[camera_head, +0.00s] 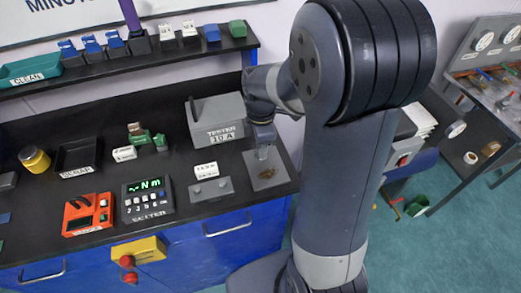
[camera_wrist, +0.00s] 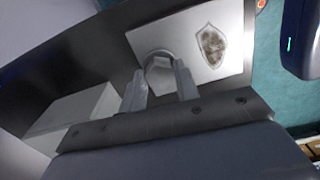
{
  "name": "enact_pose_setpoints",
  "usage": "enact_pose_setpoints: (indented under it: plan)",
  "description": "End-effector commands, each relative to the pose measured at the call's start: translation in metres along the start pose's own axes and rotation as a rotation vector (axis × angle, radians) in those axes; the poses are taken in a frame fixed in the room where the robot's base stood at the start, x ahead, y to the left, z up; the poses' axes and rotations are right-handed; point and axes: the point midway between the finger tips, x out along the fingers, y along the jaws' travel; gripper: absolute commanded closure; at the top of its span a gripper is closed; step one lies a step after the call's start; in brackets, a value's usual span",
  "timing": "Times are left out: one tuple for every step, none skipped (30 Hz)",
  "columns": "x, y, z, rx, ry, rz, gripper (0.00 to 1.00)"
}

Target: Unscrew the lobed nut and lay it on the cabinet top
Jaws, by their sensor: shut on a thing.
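My gripper (camera_head: 264,152) points down over a pale grey plate (camera_head: 278,181) at the right end of the black cabinet top (camera_head: 75,118). In the wrist view the two fingers (camera_wrist: 160,78) are shut on a small grey rounded part, which looks like the lobed nut (camera_wrist: 159,56). The nut is over the plate, beside a dark brown stained patch (camera_wrist: 212,46). I cannot tell whether it is still seated or lifted clear. In the head view the fingers and wrist hide the nut.
The grey tester box (camera_head: 217,118) stands behind and left of the gripper. A grey block with a white label (camera_head: 211,190), a keypad display (camera_head: 147,198) and an orange device (camera_head: 88,214) stand to the left. Bare black top lies between them. A shelf (camera_head: 130,55) runs along the back.

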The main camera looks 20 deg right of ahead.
Motion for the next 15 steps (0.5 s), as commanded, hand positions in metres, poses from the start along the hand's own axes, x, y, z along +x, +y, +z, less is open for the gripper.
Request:
enact_pose_setpoints:
  plan:
    - [0.0,0.0,0.0,0.005,0.0,0.0,0.93]
    - [-0.001,0.0,0.0,0.005,0.0,0.0,0.93]
    - [-0.002,0.0,0.0,0.006,0.0,0.0,0.93]
    - [-0.003,0.0,0.0,0.006,0.0,0.0,0.93]
    - [-0.004,0.0,0.0,0.007,0.0,0.001,0.93]
    - [-0.006,0.0,0.0,0.007,0.0,0.001,0.93]
    - [-0.008,0.0,0.0,0.007,0.0,0.001,0.93]
    - [-0.01,0.0,0.0,0.008,0.0,0.001,0.93]
    - [-0.013,0.0,0.0,0.008,0.0,0.001,0.93]
    - [-0.015,0.0,0.0,0.008,0.0,0.001,0.93]
    - [-0.017,0.0,0.0,0.008,0.0,0.001,0.93]
    - [-0.019,0.0,0.0,0.008,0.0,0.001,0.93]
    - [-0.021,0.0,0.0,0.009,0.0,0.001,0.93]
    - [-0.023,0.0,0.0,0.009,0.0,0.001,0.93]
    - [-0.025,0.0,0.0,0.009,0.0,0.001,0.93]
